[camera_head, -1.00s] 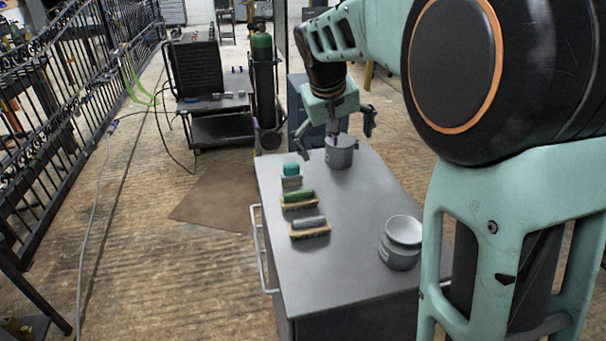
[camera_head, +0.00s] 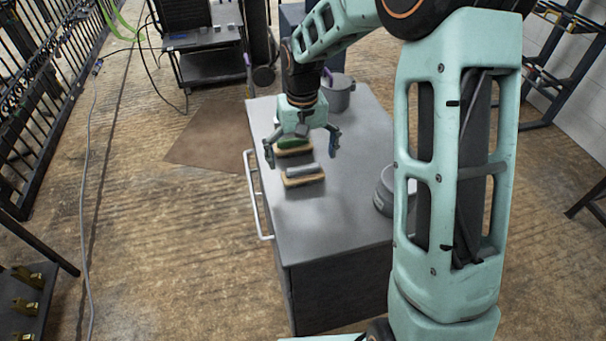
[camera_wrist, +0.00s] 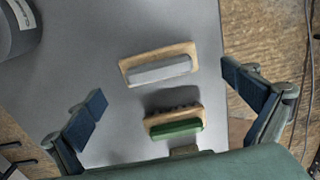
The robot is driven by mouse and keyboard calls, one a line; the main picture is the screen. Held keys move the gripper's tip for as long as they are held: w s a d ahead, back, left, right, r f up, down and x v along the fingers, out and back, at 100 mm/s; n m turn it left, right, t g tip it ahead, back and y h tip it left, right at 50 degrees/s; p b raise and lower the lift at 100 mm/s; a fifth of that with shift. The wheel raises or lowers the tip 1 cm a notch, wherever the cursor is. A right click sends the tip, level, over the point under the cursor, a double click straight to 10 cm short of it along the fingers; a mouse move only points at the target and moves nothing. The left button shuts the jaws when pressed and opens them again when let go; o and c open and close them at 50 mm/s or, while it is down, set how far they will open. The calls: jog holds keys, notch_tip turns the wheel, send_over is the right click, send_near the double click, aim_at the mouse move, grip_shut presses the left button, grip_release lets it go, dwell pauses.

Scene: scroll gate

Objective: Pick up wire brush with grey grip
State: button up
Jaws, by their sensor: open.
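The wire brush with grey grip (camera_head: 303,176) lies on the grey cabinet top, with a wooden base under its grey handle. In the wrist view the grey-grip brush (camera_wrist: 160,68) lies ahead of and between my open fingers. A similar brush with a green grip (camera_head: 293,146) lies just behind it, and shows closer to my gripper in the wrist view (camera_wrist: 175,124). My gripper (camera_head: 301,155) is open and empty, above the brushes with its fingers spread. The teal-topped item seen earlier is hidden behind my gripper in the head view.
A grey pot (camera_head: 338,95) stands at the back of the cabinet top (camera_head: 335,222). A grey container (camera_head: 383,192) stands at the right, partly hidden by my arm. A handle rail (camera_head: 256,195) runs along the left side. The front of the top is clear.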

aim_at(303, 167)
notch_tip(303, 167, down, 4)
jog(key=shift+s+r, duration=0.15)
jog(key=shift+d, duration=0.1)
jog(key=c, duration=1.3)
jog(key=shift+r, duration=0.15)
jog(key=shift+r, duration=0.6)
jog(key=w+d+r, duration=0.1)
jog(key=d+r, duration=0.3)
jog(key=w+d+r, duration=0.2)
jog(key=d+r, duration=0.1)
jog(key=d, duration=0.1)
jog(key=w+d+r, duration=0.2)
jog(key=d+r, duration=0.2)
jog(key=d, duration=0.1)
jog(key=shift+r, duration=0.3)
